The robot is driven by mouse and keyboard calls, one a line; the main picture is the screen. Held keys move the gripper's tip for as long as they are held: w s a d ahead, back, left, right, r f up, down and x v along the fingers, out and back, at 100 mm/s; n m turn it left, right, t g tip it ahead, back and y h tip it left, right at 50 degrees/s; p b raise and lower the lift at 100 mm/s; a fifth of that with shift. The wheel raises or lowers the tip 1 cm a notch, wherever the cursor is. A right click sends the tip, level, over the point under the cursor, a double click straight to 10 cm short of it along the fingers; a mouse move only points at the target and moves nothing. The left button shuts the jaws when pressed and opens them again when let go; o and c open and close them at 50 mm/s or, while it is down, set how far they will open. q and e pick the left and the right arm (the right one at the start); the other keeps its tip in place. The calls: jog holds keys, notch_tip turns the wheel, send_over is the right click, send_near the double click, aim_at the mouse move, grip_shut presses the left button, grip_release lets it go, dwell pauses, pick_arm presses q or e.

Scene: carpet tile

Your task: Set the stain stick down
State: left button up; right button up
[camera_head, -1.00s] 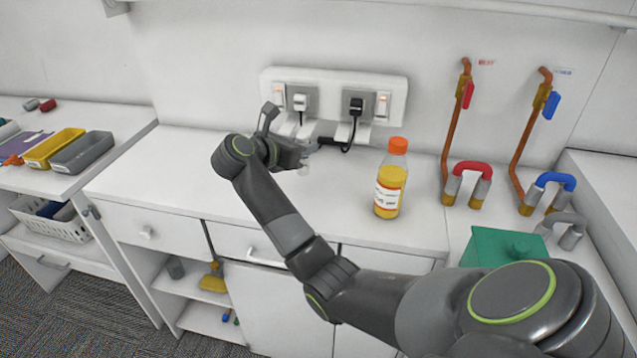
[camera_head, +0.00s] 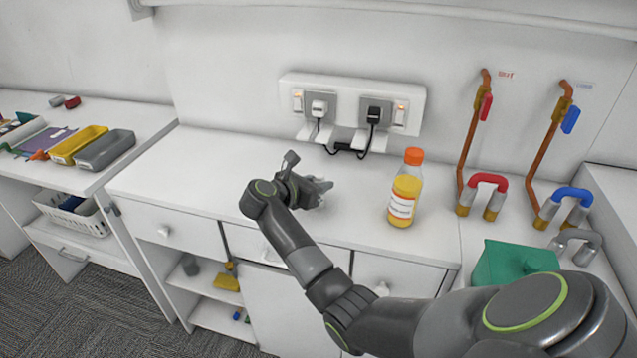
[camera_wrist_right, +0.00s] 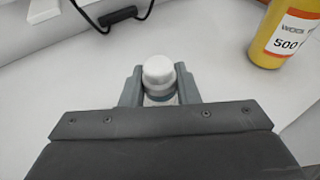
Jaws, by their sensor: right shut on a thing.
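The stain stick (camera_wrist_right: 159,75) shows in the right wrist view as a small white capped cylinder between the two grey fingers. My right gripper (camera_wrist_right: 159,88) is shut on it. In the head view my right gripper (camera_head: 322,190) is over the white worktop (camera_head: 240,170), in front of the socket panel and left of the orange-capped bottle. The stick is mostly hidden there by the gripper. I cannot tell whether its base touches the worktop. My left gripper is in neither view.
A yellow bottle with an orange cap (camera_head: 404,192) stands right of the gripper. A socket panel (camera_head: 350,105) with plugs and a black cable is on the wall behind. Pipes with red and blue handles (camera_head: 486,182) and a green box (camera_head: 512,262) are at right. Worktop left of the gripper is clear.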

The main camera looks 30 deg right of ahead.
jog(key=o, duration=1)
jog(key=shift+r+p, duration=0.25)
jog(key=shift+p, duration=0.15)
jog(key=b+v, duration=0.3)
jog(key=v, duration=0.9)
jog(key=shift+f+b, duration=0.1)
jog(key=shift+b, duration=0.25)
